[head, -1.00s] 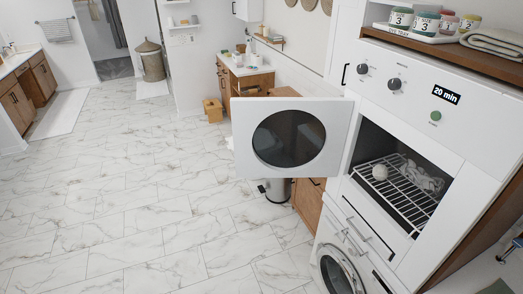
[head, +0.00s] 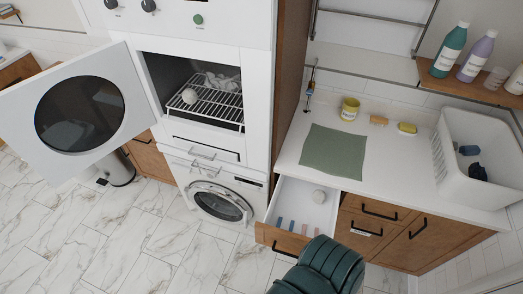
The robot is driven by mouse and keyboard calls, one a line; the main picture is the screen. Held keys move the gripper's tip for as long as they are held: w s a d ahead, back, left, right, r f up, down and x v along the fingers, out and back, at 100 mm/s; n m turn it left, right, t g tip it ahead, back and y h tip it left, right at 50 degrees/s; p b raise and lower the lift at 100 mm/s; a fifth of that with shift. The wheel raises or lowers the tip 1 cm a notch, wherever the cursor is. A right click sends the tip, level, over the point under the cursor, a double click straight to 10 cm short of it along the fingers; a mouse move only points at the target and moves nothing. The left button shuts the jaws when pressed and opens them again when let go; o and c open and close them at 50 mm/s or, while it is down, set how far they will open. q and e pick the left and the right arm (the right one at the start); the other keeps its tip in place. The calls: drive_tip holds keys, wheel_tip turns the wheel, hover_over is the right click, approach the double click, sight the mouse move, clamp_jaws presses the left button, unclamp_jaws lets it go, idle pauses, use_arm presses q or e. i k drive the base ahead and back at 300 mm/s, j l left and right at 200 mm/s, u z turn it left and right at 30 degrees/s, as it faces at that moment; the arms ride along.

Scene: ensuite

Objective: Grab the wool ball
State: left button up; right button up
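A pale, whitish ball (head: 189,96) sits on the wire rack (head: 215,104) inside the open upper compartment of the white appliance, left of centre. A crumpled grey cloth (head: 222,81) lies behind it on the rack. A second pale round ball (head: 318,197) lies in the open drawer (head: 297,217) below the counter. Both look like wool balls; I cannot tell for certain what either is made of. Neither of my grippers is in view.
The appliance door (head: 78,112) stands wide open to the left. A dark green ribbed, padded thing (head: 318,268) stands before the drawer. The counter holds a green cloth (head: 333,150), yellow cup (head: 350,108) and white basket (head: 470,185). Marble floor (head: 130,235) is clear at lower left.

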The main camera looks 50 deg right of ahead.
sight(319, 196)
drive_tip(key=z, duration=2.4)
drive_tip(key=i+l, duration=0.1)
drive_tip(key=l, duration=0.25)
drive_tip(key=i+l+z, duration=0.1)
drive_tip(key=l, duration=0.3)
